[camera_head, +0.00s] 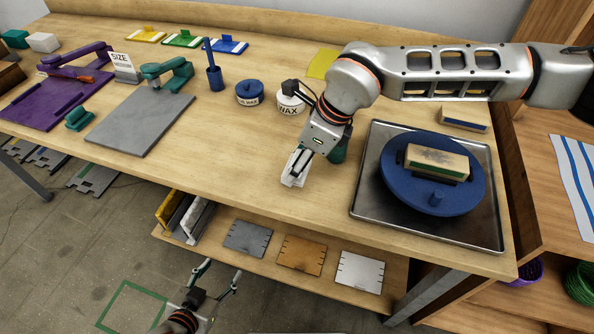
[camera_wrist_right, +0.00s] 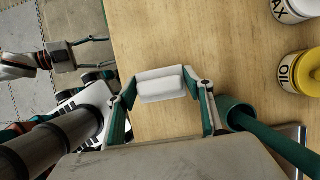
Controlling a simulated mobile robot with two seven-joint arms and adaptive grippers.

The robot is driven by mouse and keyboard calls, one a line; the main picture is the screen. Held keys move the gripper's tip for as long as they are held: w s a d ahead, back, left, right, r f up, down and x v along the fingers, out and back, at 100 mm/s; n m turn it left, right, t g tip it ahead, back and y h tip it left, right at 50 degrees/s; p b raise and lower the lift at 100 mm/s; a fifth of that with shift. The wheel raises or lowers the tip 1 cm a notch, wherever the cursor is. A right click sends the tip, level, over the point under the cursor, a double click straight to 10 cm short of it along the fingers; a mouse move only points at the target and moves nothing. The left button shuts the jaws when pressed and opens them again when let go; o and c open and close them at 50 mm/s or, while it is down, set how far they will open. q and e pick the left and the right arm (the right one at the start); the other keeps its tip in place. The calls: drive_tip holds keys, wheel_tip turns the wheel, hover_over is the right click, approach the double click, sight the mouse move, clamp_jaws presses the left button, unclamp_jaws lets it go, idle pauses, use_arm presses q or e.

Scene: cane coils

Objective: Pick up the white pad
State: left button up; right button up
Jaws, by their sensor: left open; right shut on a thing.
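The white pad (camera_wrist_right: 160,85) is a small pale block between the two fingertips of my right gripper (camera_wrist_right: 163,88) in the right wrist view. Both fingers press on its ends. In the head view the pad (camera_head: 295,168) shows under my right gripper (camera_head: 297,172), over the bare front middle of the wooden table. I cannot tell whether it touches the tabletop. My left gripper (camera_head: 219,271) is open and empty, low in front of the table, with its fingers spread.
A green holder (camera_head: 339,149) stands close behind my right gripper. The wax pot (camera_head: 290,103) and blue tin (camera_head: 249,93) stand further back. A metal tray (camera_head: 365,190) with a blue turntable (camera_head: 458,203) is to the right. The lower shelf (camera_head: 325,258) holds flat plates.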

wheel_tip(320, 180, up, 16)
drive_tip(key=shift+b, duration=0.45)
drive_tip(key=shift+o, duration=0.8)
drive_tip(key=shift+f, duration=0.1)
drive_tip(key=shift+d, duration=0.1)
